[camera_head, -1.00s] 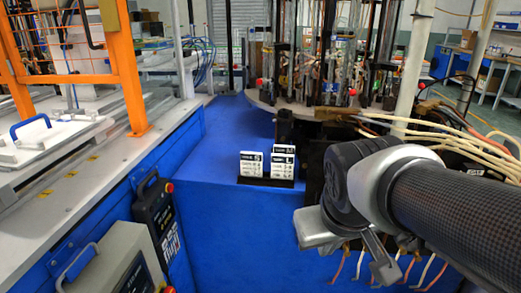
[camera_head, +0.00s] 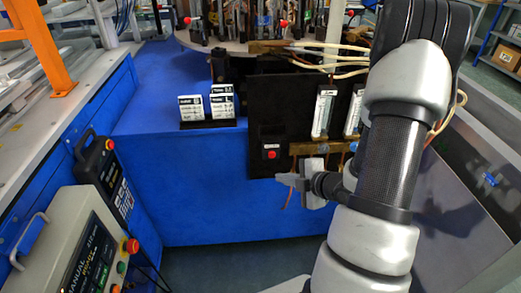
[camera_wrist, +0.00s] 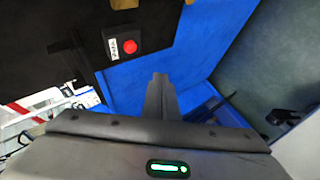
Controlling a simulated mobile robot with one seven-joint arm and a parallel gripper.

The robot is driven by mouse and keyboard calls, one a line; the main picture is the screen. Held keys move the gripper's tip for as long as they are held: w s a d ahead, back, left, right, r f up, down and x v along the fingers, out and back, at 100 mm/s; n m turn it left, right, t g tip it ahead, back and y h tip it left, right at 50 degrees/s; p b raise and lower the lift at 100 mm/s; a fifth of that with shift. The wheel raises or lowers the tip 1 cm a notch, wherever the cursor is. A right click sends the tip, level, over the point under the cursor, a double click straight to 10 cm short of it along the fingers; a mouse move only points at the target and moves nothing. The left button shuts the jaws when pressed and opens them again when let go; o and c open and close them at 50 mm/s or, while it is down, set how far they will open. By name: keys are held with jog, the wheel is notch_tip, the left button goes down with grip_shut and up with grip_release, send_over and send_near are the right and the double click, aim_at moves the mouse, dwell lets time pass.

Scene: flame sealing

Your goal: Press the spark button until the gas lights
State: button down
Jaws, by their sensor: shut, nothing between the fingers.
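The spark button is a small red button (camera_head: 271,154) on a dark panel (camera_head: 262,105) at the front of the blue machine, with a small white label above it. It also shows in the wrist view as a red button (camera_wrist: 130,46) in a black housing, beside a white label. My gripper (camera_head: 281,178) is just below and slightly right of the button in the head view. Its fingers (camera_wrist: 160,78) are shut and empty, and they appear apart from the button. No flame is visible.
Glass flow meters (camera_head: 323,113) and copper pipes stand right of the button, close to my arm. White cards (camera_head: 207,106) stand on the blue surface (camera_head: 165,85) to the left. A control box (camera_head: 75,240) with another red button is at lower left.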

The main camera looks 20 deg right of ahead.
aim_at(272, 155)
jog(key=shift+s+a+f+n+t+y, duration=0.15)
jog(key=shift+s+a+n+t+y, duration=0.25)
jog(key=shift+s+a+n+y, duration=0.35)
jog(key=shift+w, duration=0.1)
jog(key=w+d+p, duration=0.1)
jog(key=w+d, duration=0.1)
jog(key=w, duration=0.6)
jog(key=shift+d, duration=0.15)
jog(key=shift+w, duration=0.2)
dwell(1.6)
jog(key=shift+w+d, duration=0.1)
jog(key=shift+w, duration=0.2)
